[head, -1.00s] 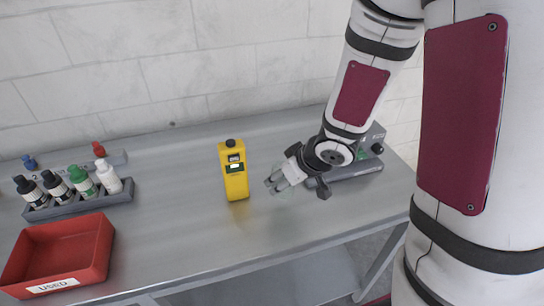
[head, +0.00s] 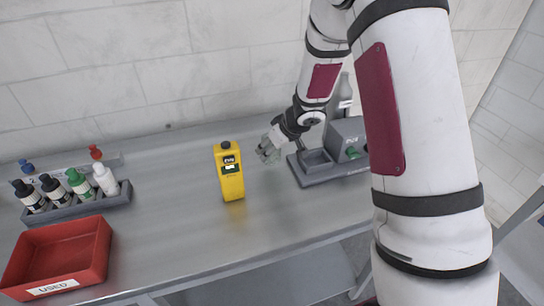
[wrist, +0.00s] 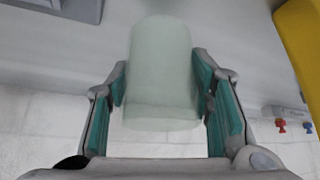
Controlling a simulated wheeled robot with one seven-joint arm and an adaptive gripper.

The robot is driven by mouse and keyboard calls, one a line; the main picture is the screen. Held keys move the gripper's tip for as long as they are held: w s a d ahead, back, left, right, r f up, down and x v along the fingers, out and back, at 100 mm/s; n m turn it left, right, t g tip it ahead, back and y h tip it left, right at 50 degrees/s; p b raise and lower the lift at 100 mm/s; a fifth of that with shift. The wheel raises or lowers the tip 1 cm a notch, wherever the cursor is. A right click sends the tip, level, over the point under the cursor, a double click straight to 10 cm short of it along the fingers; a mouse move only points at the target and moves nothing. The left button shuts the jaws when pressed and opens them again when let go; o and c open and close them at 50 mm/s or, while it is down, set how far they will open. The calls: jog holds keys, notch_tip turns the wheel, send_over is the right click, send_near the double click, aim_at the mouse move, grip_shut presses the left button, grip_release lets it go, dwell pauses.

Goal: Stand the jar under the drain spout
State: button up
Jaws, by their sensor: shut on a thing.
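My gripper (head: 268,150) is shut on a clear, pale glass jar, which shows plainly between the teal finger pads in the wrist view; the jar (wrist: 160,70) is hard to make out in the head view. It is held above the back middle of the bench. The grey ozone washer (head: 348,135) stands to the right of my gripper, its low base with a recessed square (head: 315,160) facing left. The jar is apart from the washer. The drain spout cannot be made out; my arm hides part of the washer.
A yellow handheld meter (head: 230,172) stands upright left of my gripper; its side also shows in the wrist view (wrist: 302,45). A rack of several bottles (head: 75,200) and a red USED bin (head: 58,280) are at the left. The bench front is clear (head: 200,245).

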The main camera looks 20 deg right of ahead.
aim_at(272, 157)
jog(key=shift+s+f, duration=0.1)
jog(key=shift+f, duration=1.55)
jog(key=shift+f+b, duration=0.15)
jog(key=shift+b, duration=0.2)
jog(key=o, duration=1.2)
jog(key=shift+o, duration=0.2)
